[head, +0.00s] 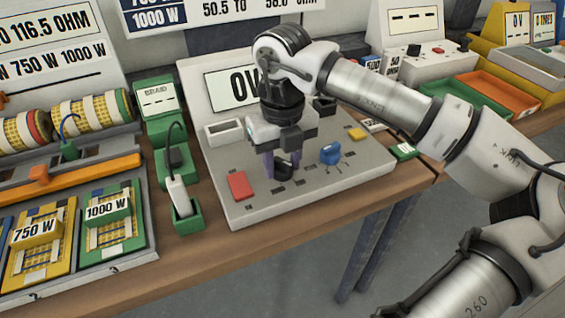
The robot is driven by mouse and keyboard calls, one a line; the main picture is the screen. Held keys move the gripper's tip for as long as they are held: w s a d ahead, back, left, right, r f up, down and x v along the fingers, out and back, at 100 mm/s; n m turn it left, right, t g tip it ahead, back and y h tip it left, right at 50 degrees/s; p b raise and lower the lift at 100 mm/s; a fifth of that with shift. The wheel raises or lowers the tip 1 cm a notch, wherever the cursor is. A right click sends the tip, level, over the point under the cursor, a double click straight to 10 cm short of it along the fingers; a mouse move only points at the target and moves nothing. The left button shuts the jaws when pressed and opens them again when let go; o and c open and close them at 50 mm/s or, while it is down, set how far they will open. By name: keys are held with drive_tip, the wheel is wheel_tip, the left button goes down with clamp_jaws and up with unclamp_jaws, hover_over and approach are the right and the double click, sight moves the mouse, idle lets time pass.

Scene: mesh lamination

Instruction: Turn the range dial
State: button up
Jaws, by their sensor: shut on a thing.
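A black dial (284,174) stands on the sloping grey panel (345,185) of a bench instrument. My gripper (282,166) points down over the panel, with its purple fingers on either side of the black dial and shut on it. The fingers and the gripper body hide part of the dial, and I cannot read its pointer or markings. A blue knob (330,153) sits to the right, apart from the gripper. The instrument's display (232,88) is partly hidden by my arm; "0" and part of another character show.
A red button (239,185) is left of the gripper and a yellow button (356,134) is at the right. A green holder (187,215) with a white probe stands left of the panel. Green and orange trays (505,93) are at the back right.

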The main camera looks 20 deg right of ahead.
sight(282, 161)
idle(0.4)
drive_tip(key=o, duration=1)
drive_tip(key=shift+r, duration=0.1)
wheel_tip(282, 161, up, 14)
drive_tip(key=shift+f, duration=0.15)
